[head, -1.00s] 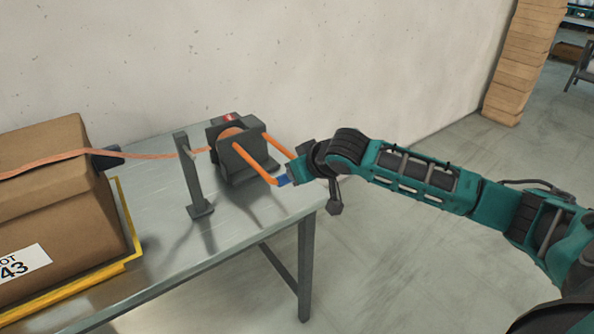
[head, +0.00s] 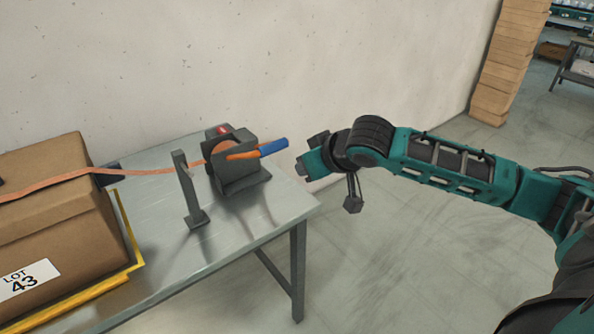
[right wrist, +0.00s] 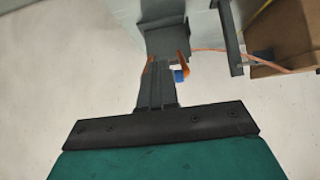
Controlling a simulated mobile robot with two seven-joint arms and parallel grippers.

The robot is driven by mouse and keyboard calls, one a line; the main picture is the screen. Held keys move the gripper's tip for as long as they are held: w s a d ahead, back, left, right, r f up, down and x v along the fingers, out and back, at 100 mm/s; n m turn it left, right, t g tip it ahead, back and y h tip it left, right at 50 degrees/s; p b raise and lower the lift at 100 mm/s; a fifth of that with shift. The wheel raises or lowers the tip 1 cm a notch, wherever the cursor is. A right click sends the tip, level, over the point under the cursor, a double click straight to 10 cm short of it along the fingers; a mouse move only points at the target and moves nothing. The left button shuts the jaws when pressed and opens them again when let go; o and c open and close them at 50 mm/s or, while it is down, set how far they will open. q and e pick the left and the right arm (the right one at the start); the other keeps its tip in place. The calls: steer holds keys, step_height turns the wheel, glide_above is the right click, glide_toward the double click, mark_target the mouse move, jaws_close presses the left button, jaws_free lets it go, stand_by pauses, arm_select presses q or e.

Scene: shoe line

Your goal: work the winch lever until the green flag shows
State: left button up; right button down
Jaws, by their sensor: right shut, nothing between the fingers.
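The grey winch (head: 240,182) stands near the right end of the metal table. Its orange lever (head: 241,154) sticks out to the right and ends in a blue grip (head: 273,147). A small red marker (head: 222,129) shows on top of the winch; I see no green flag. My right gripper (head: 300,168) is shut and empty, a little right of the blue grip and apart from it. In the right wrist view, the blue grip (right wrist: 180,76) shows beside my fingers. My left gripper is not in view.
An orange strap (head: 150,171) runs from the winch past a grey post (head: 188,190) over a cardboard box (head: 50,215) marked LOT 43. A yellow edge (head: 128,235) borders the box. A wall stands behind the table (head: 250,225); the floor to the right is clear.

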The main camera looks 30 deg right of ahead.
steer(key=shift+v, duration=0.95)
steer(key=shift+w, duration=0.1)
stand_by(0.6)
